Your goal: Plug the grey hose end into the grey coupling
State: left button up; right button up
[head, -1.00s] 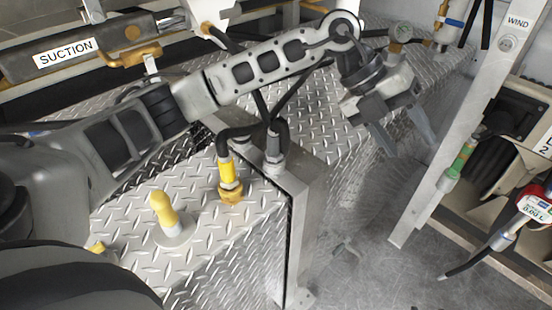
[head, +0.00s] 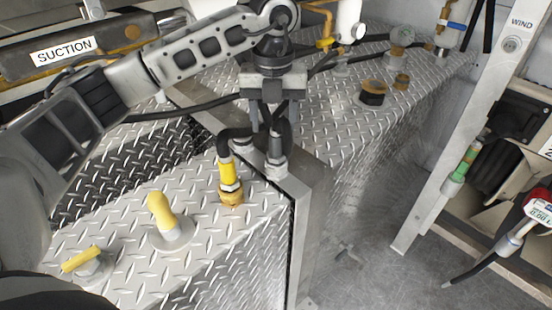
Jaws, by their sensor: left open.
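The grey hose end (head: 276,158) stands upright at the corner of the tread-plate deck, below a bent black hose. A grey fitting (head: 277,172) shows at its foot; I cannot tell whether this is the grey coupling or part of the hose end. My left gripper (head: 272,128) points down with its fingers apart, just above the grey hose end and over the black hose bend. The fingers partly hide the hose, and I cannot tell whether they touch it. My right gripper is not in view.
A yellow hose end (head: 227,172) stands in a brass fitting close to the left. Two yellow handles (head: 161,208) (head: 82,259) rise from the front deck. Dark-topped brass fittings (head: 373,92) stand on the back deck. A grey upright post (head: 455,130) stands at the right.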

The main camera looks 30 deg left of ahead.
aim_at(276, 134)
pick_arm(q)
jog(key=shift+w+d+f+p, duration=0.15)
jog(key=shift+f+p, duration=0.15)
jog(key=shift+f, duration=1.25)
jog(key=shift+d+f+p, duration=0.1)
jog(key=shift+f+p, duration=0.15)
jog(key=shift+f, duration=1.25)
grip_shut()
